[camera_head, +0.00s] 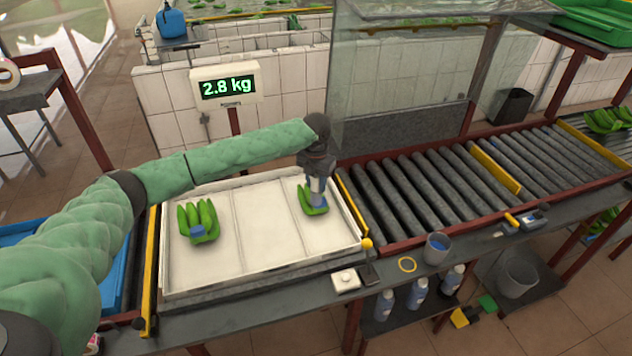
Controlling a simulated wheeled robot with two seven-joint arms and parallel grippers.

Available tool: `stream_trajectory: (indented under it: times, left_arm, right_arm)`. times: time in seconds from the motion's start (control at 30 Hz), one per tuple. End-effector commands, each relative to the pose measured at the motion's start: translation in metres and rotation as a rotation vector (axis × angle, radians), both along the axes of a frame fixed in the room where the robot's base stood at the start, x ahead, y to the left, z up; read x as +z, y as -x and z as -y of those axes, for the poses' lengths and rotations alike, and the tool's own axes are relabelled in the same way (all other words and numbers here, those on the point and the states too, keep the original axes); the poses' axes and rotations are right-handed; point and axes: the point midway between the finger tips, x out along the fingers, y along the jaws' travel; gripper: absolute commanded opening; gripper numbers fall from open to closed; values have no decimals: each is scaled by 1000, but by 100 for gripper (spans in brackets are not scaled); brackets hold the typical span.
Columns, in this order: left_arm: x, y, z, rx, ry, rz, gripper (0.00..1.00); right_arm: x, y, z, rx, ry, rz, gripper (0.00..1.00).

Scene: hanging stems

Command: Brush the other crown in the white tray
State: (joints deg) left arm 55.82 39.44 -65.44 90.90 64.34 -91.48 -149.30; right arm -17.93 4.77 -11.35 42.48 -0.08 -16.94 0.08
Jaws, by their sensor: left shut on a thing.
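The white tray (268,228) lies on the bench with faint lines dividing its floor. A green banana bunch (197,216) rests in its left part, with a blue patch (198,231) at its near, crown end. A second green bunch (307,197) lies in the right part. My left gripper (317,178) points down over this right bunch. It is shut on a pale, bluish object, perhaps a brush (317,190), whose lower end meets or hovers just above the crown; contact is unclear. The gripper and object hide part of that crown. My right gripper is out of view.
A scale display (227,87) reading 2.8 kg stands behind the tray. A roller conveyor (420,190) and a clear screen (400,70) are to the right.

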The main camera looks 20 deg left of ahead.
Motion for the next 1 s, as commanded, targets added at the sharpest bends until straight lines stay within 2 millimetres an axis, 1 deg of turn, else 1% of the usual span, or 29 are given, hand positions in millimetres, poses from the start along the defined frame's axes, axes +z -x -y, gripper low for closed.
stream_trajectory:
  times: [0.5, 0.67, 1.0]
  left_arm:
    - [-1, 11, -15, 0, 0, -1, 4]
    - [-1, 10, -13, 0, 0, -1, 4]
    - [0, 2, -3, 0, 0, -1, 4]
  right_arm:
    - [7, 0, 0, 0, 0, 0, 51]
    - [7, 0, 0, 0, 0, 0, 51]
    - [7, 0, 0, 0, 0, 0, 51]
